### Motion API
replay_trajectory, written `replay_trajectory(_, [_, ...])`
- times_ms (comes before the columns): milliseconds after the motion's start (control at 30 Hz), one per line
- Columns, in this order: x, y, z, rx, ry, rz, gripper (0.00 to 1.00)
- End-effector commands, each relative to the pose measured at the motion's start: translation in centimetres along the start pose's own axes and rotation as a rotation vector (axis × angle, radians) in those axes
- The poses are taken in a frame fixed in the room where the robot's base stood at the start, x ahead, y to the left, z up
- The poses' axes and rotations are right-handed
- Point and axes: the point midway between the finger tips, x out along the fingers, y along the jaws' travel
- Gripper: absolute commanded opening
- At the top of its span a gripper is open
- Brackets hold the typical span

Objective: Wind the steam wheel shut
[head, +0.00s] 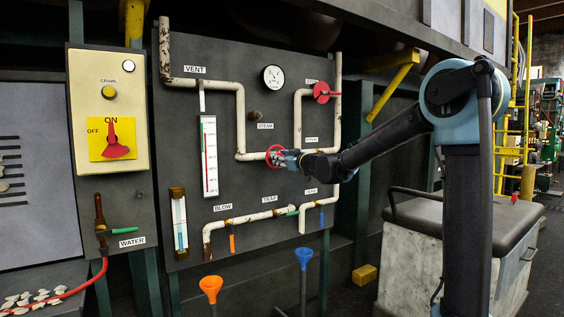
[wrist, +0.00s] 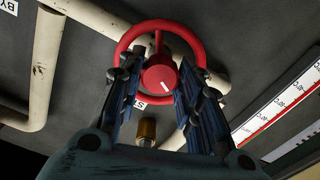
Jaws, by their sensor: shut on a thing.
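The steam wheel is a red handwheel (head: 271,157) on the white pipe in the middle of the dark panel, below the STEAM label (head: 265,126). How far the wheel is turned cannot be told.
Another red wheel (head: 321,92) sits at the panel's upper right. A dial gauge (head: 273,77) and a vertical scale (head: 209,156) are on the panel. Orange (head: 211,288) and blue funnels (head: 303,258) stand below. A grey padded cabinet (head: 420,248) stands right of the panel.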

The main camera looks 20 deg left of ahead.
Motion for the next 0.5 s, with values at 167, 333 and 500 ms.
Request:
replay_trajectory(167, [0.02, 0.12, 0.0, 0.016, -0.001, 0.002, 0.09])
replay_trajectory(333, [0.03, 0.16, 0.01, 0.078, -0.001, 0.002, 0.09])
replay_trajectory(500, [0.03, 0.21, 0.02, 0.191, -0.001, 0.003, 0.09])
